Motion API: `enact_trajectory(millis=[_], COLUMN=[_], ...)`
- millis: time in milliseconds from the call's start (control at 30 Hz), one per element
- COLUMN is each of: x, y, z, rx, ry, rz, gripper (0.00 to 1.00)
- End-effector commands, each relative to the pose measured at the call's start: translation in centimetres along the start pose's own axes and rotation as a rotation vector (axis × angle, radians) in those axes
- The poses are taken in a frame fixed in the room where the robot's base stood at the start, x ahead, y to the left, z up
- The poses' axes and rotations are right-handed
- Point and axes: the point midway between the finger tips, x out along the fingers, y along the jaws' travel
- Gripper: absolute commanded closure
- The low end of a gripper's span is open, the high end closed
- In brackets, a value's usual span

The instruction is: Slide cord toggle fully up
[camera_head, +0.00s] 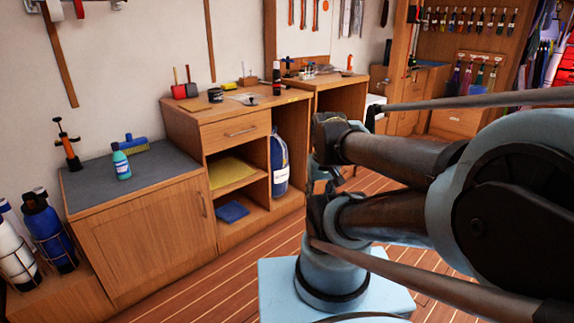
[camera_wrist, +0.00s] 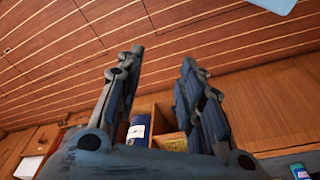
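I cannot make out a cord toggle or its cord in either view. My gripper (camera_wrist: 163,60) shows in the wrist view with its two dark fingers well apart and nothing between the fingertips. Beyond the fingers are the plank floor and, lower down, the wooden cabinets. In the head view my arm covers much of the right side, and the gripper itself is mostly hidden among the links. A small grey item (camera_head: 246,100) lies on the wooden counter; it is too small to identify.
A green bottle (camera_head: 121,162) stands on the lower grey-topped cabinet (camera_head: 85,190). Plank floor (camera_head: 235,275) is clear in front.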

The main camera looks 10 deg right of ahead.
Motion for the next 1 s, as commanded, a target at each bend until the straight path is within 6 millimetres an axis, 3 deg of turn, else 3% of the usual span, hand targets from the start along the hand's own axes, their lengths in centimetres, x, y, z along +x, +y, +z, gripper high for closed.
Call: enact_trajectory(millis=[133,267,600,1000], x=[-0.9,-1.8,-4.2,-4.3], y=[-0.2,-0.2,-1.7,-2.6], z=[0.1,-2.2,-11.9,-24.6], rx=[-0.005,-0.02,-0.095,-0.174], ry=[0.017,0.033,0.115,0.228], rz=[-0.007,-0.03,-0.125,-0.219], gripper=[0.62,0.62,0.62,0.62])
